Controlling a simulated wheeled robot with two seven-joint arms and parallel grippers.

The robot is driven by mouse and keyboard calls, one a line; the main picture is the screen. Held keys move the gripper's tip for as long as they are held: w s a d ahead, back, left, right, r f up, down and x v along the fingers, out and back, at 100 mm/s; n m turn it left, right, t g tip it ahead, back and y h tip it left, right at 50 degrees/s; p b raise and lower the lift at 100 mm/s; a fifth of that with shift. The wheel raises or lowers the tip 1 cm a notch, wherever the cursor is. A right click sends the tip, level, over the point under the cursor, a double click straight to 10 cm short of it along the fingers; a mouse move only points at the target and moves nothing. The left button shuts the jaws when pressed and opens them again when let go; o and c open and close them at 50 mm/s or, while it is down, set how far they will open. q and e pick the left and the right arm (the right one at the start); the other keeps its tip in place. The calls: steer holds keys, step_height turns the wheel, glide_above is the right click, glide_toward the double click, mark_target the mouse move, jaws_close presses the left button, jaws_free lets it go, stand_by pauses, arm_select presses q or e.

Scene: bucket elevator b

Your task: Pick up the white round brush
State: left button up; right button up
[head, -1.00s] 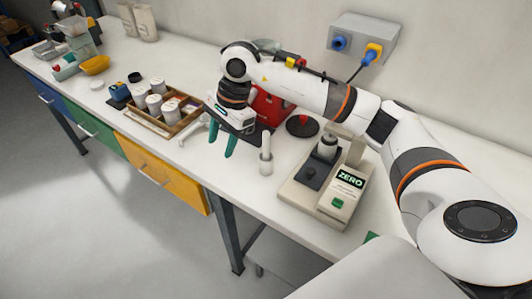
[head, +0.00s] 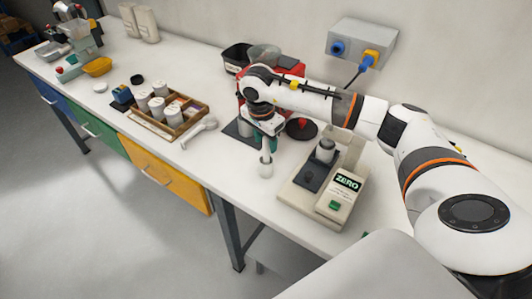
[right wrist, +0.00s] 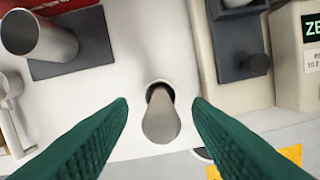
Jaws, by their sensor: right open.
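The white round brush (head: 266,158) stands upright in a small white holder (head: 265,170) near the front edge of the bench. In the right wrist view the brush (right wrist: 160,124) points up toward the camera, its lower end inside the round opening of the holder. My right gripper (head: 267,145) is right above the brush. Its green fingers are open, one on each side of the brush in the right wrist view, with clear gaps and no contact visible. The brush's lower end is hidden in the holder. My left gripper is not in view.
A beige device with a ZERO label (head: 339,193) stands close to the right of the holder. A grey metal cup (right wrist: 38,36) on a dark plate (right wrist: 75,50) is to the left. A wooden tray (head: 180,128) with white jars is further left. A white scoop-like object (head: 199,132) lies between.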

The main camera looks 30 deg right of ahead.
mark_target(267, 146)
steer(key=shift+d+f+p, duration=0.15)
steer(key=shift+f, duration=0.6)
steer(key=shift+d+f+p, duration=0.1)
steer(key=shift+f+p, duration=0.05)
steer(key=shift+f, duration=0.6)
steer(key=shift+c, duration=0.6)
jaws_close()
steer(key=shift+r, duration=0.1)
